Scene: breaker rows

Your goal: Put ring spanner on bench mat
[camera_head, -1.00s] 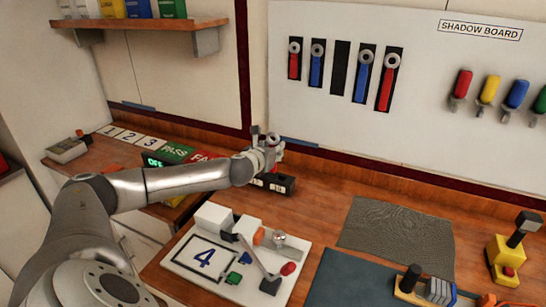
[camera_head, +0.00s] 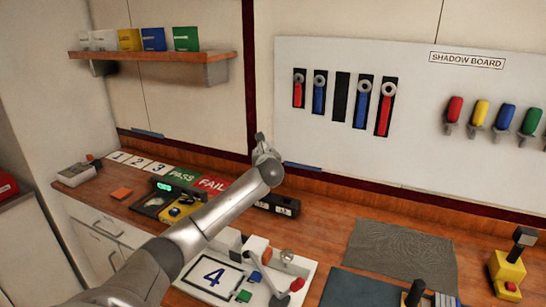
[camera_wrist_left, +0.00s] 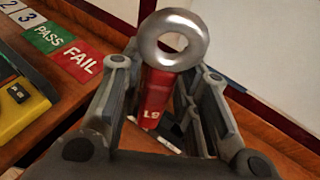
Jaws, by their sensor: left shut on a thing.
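A ring spanner (camera_wrist_left: 156,98) with a silver ring end and a red handle marked L9 shows in the left wrist view. My left gripper (camera_head: 262,145) is shut on it, with the ring end up between the fingers (camera_wrist_left: 165,72). In the head view the gripper is near the back wall, left of the shadow board, and the spanner is hidden there. Two mats lie on the bench at the right: a grey textured mat (camera_head: 400,250) and a dark blue mat (camera_head: 355,288) in front of it. I cannot tell which is the bench mat. My right gripper is not in view.
The shadow board (camera_head: 420,110) holds several spanners beside one empty black slot (camera_head: 342,95). A white fixture marked 4 (camera_head: 205,290), a black box (camera_head: 282,204) and a yellow device (camera_head: 507,272) stand on the bench. PASS and FAIL cards (camera_head: 212,184) lie left.

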